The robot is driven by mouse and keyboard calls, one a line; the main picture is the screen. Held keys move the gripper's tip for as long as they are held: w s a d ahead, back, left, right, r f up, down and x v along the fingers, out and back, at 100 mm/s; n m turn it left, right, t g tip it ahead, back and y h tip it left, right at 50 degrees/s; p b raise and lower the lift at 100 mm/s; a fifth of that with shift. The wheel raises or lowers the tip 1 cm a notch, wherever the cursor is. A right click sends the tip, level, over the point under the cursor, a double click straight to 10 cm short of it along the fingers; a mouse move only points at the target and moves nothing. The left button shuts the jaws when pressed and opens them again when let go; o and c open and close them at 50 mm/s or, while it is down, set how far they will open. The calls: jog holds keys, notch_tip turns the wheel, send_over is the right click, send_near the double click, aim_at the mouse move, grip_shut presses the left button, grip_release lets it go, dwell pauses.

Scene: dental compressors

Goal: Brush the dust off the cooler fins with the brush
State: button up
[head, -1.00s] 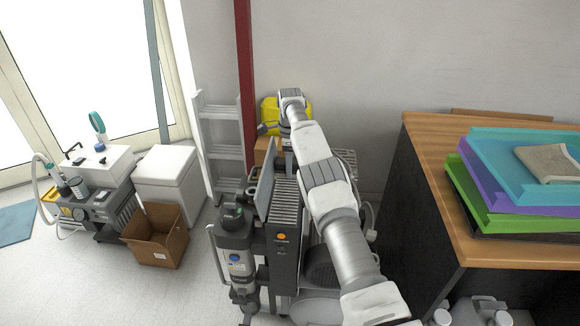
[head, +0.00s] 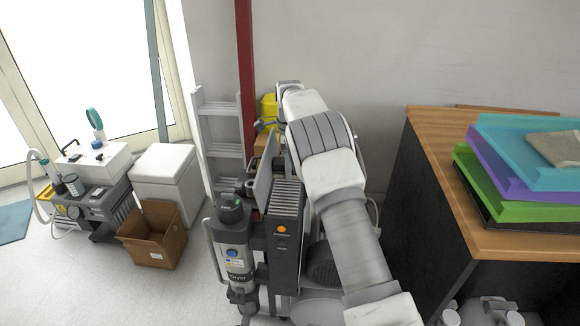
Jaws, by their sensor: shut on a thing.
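The cooler fins (head: 286,198) are a row of thin grey ridges on top of a dark upright unit with an orange button (head: 281,229), in the middle of the head view. My arm reaches over from the lower right, just right of the fins, and its far end is near the wall behind them. My gripper is hidden behind my own arm links. I cannot make out the brush. Dust on the fins is too fine to tell.
A grey dryer cylinder (head: 233,245) stands left of the fins, and a thin grey panel (head: 264,166) rises beside them. A yellow object (head: 269,108) is behind. A wooden-topped cabinet (head: 440,146) with stacked trays stands right. Open floor lies left, around a cardboard box (head: 151,250).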

aim_at(282, 214)
jog(key=shift+s+a+b, duration=0.25)
jog(key=shift+s+b, duration=0.15)
jog(key=shift+s, duration=0.65)
jog(key=shift+s+a+b, duration=0.2)
jog(key=shift+s+b, duration=0.25)
jog(key=shift+s, duration=0.55)
jog(key=shift+s+a+b, duration=0.25)
jog(key=shift+s+b, duration=0.15)
jog(key=shift+s, duration=0.65)
jog(key=shift+s+a+f+b, duration=0.15)
jog(key=shift+s+b, duration=0.1)
jog(key=shift+s, duration=0.6)
jog(key=shift+s+a+r+b, duration=0.15)
jog(key=shift+s+b, duration=0.1)
jog(key=shift+s, duration=0.6)
jog(key=shift+s+a, duration=0.2)
jog(key=shift+s, duration=0.9)
jog(key=shift+s+a, duration=0.2)
jog(key=shift+s, duration=0.9)
jog(key=shift+s+a, duration=0.2)
jog(key=shift+s, duration=0.9)
notch_tip(282, 214, up, 6)
jog(key=p, duration=0.5)
jog(key=shift+r+p, duration=0.15)
jog(key=shift+p, duration=0.25)
notch_tip(282, 214, up, 3)
jog(key=p, duration=0.3)
